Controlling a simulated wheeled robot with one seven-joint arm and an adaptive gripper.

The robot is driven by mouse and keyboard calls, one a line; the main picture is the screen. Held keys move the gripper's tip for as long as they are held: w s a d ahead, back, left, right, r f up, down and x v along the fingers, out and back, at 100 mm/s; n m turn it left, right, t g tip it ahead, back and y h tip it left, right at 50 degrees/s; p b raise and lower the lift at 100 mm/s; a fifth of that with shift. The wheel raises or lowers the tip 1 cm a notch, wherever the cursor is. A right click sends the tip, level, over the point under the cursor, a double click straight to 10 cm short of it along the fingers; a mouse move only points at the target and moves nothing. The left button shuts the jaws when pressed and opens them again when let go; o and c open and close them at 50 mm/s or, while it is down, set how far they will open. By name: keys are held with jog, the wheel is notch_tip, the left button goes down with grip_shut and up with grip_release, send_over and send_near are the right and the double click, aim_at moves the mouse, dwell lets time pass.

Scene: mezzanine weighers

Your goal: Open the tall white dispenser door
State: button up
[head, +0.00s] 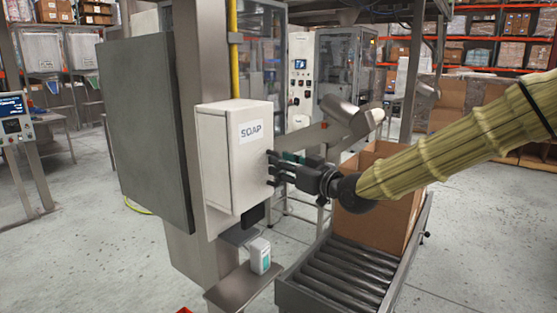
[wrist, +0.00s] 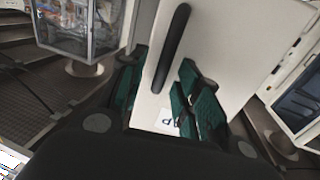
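The tall white dispenser (head: 222,170) with a SOAP label is fixed to a grey post. Its door looks closed. My gripper (head: 273,168) is at the right edge of the door front, fingers pointing at it. In the wrist view the white door (wrist: 218,38) fills the middle, with a dark bar handle (wrist: 172,48) on it and part of the label below. My gripper (wrist: 163,92) is open there, its green-padded fingers apart on either side of the handle's lower end. I cannot tell whether they touch the handle or door.
A grey panel box (head: 148,130) is left of the dispenser. Below is a small shelf (head: 236,290) with a white bottle (head: 260,256). A roller conveyor (head: 345,275) with a cardboard box (head: 375,222) stands to the right, under my arm.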

jog(key=shift+x, duration=1)
grip_shut()
